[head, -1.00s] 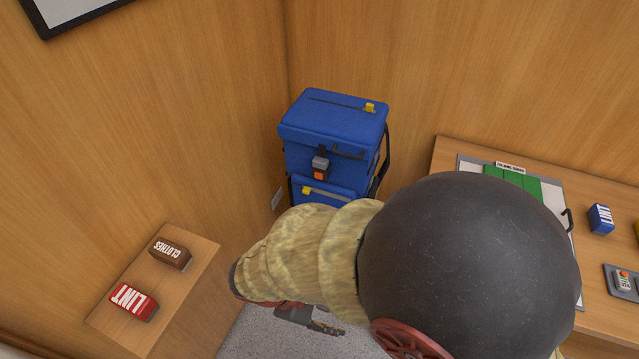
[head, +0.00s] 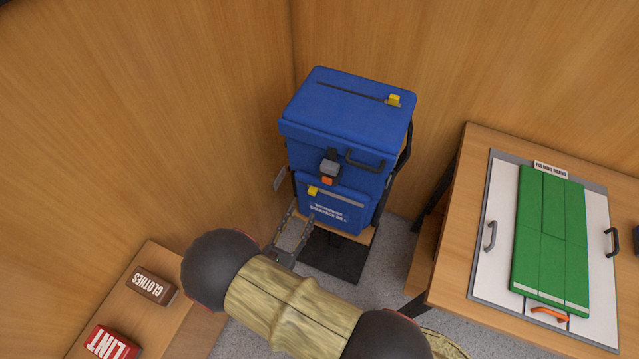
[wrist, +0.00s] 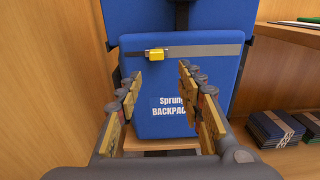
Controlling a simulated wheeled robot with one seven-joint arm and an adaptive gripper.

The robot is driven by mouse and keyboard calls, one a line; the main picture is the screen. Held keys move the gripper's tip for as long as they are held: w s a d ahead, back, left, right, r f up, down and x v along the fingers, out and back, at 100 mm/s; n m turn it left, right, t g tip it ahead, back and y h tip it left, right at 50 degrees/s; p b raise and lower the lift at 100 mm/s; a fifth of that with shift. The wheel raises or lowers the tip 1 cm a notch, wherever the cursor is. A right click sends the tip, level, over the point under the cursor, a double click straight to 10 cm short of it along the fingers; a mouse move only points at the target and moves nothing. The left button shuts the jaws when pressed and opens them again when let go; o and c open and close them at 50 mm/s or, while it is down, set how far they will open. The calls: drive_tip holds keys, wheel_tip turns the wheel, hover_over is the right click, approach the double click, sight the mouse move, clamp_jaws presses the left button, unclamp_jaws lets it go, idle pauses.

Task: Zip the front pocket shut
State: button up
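A blue backpack (head: 340,165) stands upright on a small wooden stand in the corner. Its front pocket (head: 338,208) has a grey zip strip (wrist: 205,51) across the top. A yellow zip pull (head: 313,191) sits near the left end of that strip; it also shows in the wrist view (wrist: 156,54). My gripper (head: 300,215) is in front of the pocket, at its lower left. In the wrist view its two fingers (wrist: 161,95) are apart with nothing between them, below the zip line. The yellow pull is ahead of the fingers, untouched.
A low shelf (head: 150,255) at left carries a brown CLOTHES box (head: 152,287) and a red LINT box (head: 108,343). Wooden walls close in behind and left of the backpack.

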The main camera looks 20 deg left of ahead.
sight(311, 195)
drive_tip(key=w, duration=0.5)
drive_tip(key=w+r+b, duration=0.1)
drive_tip(key=w, duration=0.1)
drive_tip(key=shift+w+d, duration=0.1)
drive_tip(key=shift+w, duration=0.2)
drive_tip(key=shift+c, duration=1)
drive_tip(key=c, duration=0.7)
clamp_jaws()
